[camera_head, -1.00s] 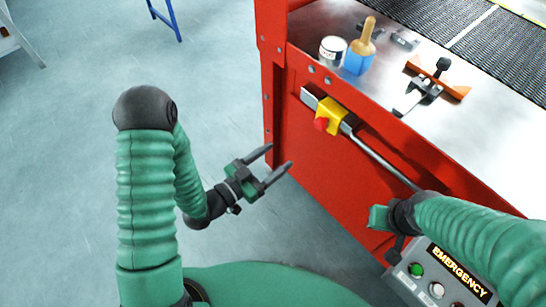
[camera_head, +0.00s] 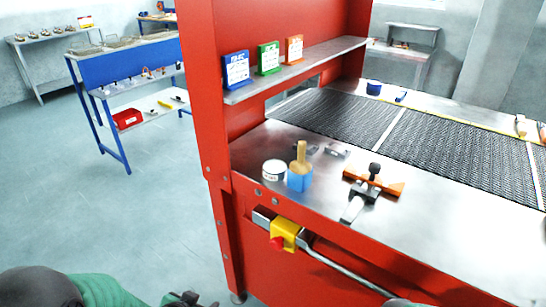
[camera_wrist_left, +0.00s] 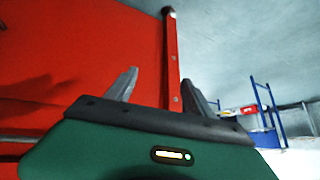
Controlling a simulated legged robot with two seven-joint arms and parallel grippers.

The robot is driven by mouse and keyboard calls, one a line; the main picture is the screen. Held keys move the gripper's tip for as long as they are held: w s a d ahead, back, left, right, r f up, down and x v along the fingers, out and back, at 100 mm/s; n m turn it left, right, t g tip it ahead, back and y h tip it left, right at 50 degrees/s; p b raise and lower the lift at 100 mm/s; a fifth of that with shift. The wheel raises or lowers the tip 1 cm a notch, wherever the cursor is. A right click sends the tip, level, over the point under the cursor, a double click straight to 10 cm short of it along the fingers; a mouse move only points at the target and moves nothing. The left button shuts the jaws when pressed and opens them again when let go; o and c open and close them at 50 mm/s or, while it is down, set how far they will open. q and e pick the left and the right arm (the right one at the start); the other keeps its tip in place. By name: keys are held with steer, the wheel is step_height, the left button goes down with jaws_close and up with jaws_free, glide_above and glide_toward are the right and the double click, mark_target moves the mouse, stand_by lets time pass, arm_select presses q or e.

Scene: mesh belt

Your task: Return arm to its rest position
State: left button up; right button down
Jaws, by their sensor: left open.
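My left gripper (camera_wrist_left: 160,90) is open and empty in the left wrist view, its two grey fingers apart. Past them are the red side panel (camera_wrist_left: 70,50) of the machine and a red post. In the head view, my left arm (camera_head: 95,290) shows only at the bottom left edge. A small dark part at the bottom edge appears to belong to its gripper.
The red machine frame (camera_head: 215,150) stands just ahead. A yellow-red stop button (camera_head: 284,236) is on the front. Open floor (camera_head: 110,215) lies left.

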arm_select(q)
steer(key=s+r+n+g+y, duration=0.1)
steer(key=s+r+n+g, duration=0.35)
steer(key=s, duration=0.55)
steer(key=w+p+v, duration=0.2)
steer(key=p+v, duration=0.6)
steer(key=w+r+p+v, duration=0.1)
steer(key=p+v, duration=0.6)
steer(key=p, duration=0.2)
steer(key=shift+w+r+g, duration=0.25)
steer(key=shift+r+g, duration=0.2)
